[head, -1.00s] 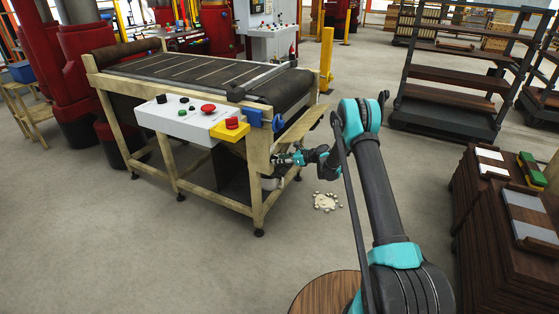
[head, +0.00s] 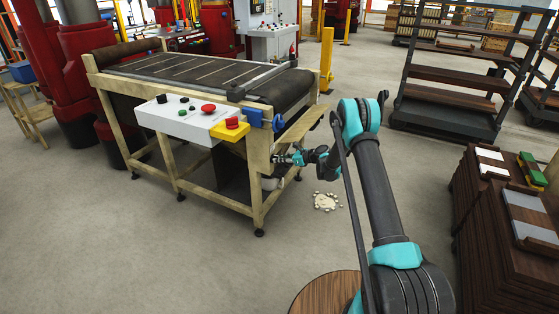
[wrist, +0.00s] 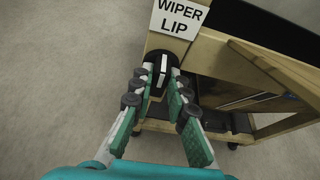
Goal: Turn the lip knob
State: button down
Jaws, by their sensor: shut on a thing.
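The lip knob (wrist: 161,72) is a dark round knob with a pale bar across its face, on a wooden post of the conveyor frame. A white sign (wrist: 181,16) reading "WIPER LIP" is just above it in the wrist view. My gripper (wrist: 157,80) has one finger on each side of the knob and is shut on it. The fingertips hide the knob's sides. In the head view my gripper (head: 280,160) is at the conveyor's near right leg, and the knob cannot be made out there.
The conveyor (head: 205,72) has a dark belt and a white control box (head: 175,122) with several buttons. A yellow box with a red button (head: 232,124) and a blue part (head: 256,118) sit above my gripper. A pale pile (head: 326,202) lies on the floor. Brown stacks (head: 495,225) stand at right.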

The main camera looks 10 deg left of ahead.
jog(key=shift+s+a+f+n+t+y, duration=0.1)
jog(key=shift+s+f+n+t, duration=0.1)
jog(key=shift+n+t, duration=1.5)
jog(key=shift+s+f+n+t+y, duration=0.15)
jog(key=shift+n+t, duration=0.55)
jog(key=shift+n, duration=1.85)
jog(key=shift+s+a+f+n+t+y, duration=0.1)
jog(key=shift+s+f+n+t, duration=0.15)
jog(key=shift+n+t, duration=1.45)
jog(key=shift+n+g, duration=0.5)
jog(key=shift+n, duration=0.15)
jog(key=c, duration=1.5)
grip_release()
jog(key=shift+r, duration=0.1)
